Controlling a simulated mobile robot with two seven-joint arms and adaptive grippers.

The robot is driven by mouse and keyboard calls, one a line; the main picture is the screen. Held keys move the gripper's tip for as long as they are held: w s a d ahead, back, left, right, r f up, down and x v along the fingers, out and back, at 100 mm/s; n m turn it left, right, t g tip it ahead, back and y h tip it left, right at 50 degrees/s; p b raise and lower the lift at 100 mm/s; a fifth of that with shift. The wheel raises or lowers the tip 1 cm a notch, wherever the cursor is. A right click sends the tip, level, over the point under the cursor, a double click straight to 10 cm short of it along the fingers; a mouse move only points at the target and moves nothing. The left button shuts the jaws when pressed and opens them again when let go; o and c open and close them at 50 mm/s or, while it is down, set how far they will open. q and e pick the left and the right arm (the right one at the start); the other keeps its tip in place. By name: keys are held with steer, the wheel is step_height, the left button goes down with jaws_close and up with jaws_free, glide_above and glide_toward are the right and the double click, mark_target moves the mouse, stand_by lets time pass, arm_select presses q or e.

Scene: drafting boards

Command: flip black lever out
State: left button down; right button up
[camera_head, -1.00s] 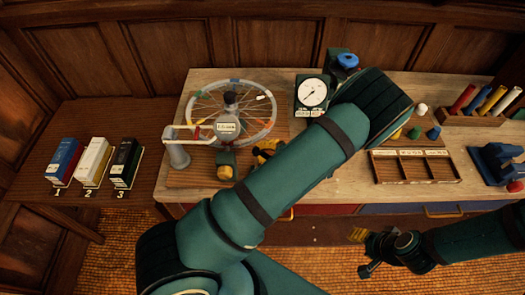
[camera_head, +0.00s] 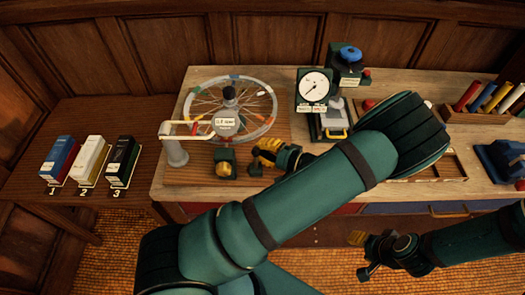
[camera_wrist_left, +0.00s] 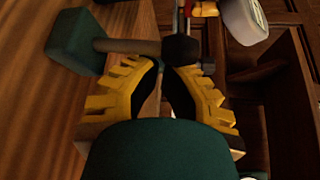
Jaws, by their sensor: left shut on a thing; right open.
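The black lever shows in the left wrist view as a dark knob (camera_wrist_left: 180,48) on a grey rod, which comes out of a green block (camera_wrist_left: 75,42). My left gripper (camera_wrist_left: 170,66) is shut on the lever at its knob end. My right gripper (camera_head: 366,255) is open and empty, low in front of the workbench.
A white-and-grey post (camera_head: 176,152) stands left of the green block. A dial gauge (camera_head: 314,88) and a blue-topped device (camera_head: 347,68) stand at the back. My left arm hides part of a wooden tray (camera_head: 452,170). Three numbered boxes (camera_head: 90,155) stand on the left table.

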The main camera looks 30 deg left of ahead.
arm_select(q)
steer(key=n+y+b, duration=0.1)
steer(key=s+d+n+b, duration=0.1)
steer(key=shift+s+r+n+y+b, duration=0.2)
steer(key=shift+s+n+y+b, duration=0.1)
steer(key=shift+n+y, duration=0.1)
steer(key=shift+s+d+r+n+y+b, duration=0.2)
steer(key=shift+s+r+n+y+b, duration=0.15)
steer(key=shift+n, duration=0.45)
steer(key=shift+s+d+f, duration=0.1)
steer(key=shift+s, duration=0.1)
arm_select(e)
step_height(320, 180, down, 4)
steer(key=shift+s+a+f, duration=0.1)
steer(key=shift+s+f, duration=0.05)
arm_select(q)
steer(key=shift+s, duration=0.1)
steer(key=shift+d, duration=0.2)
arm_select(e)
steer(key=shift+f, duration=0.1)
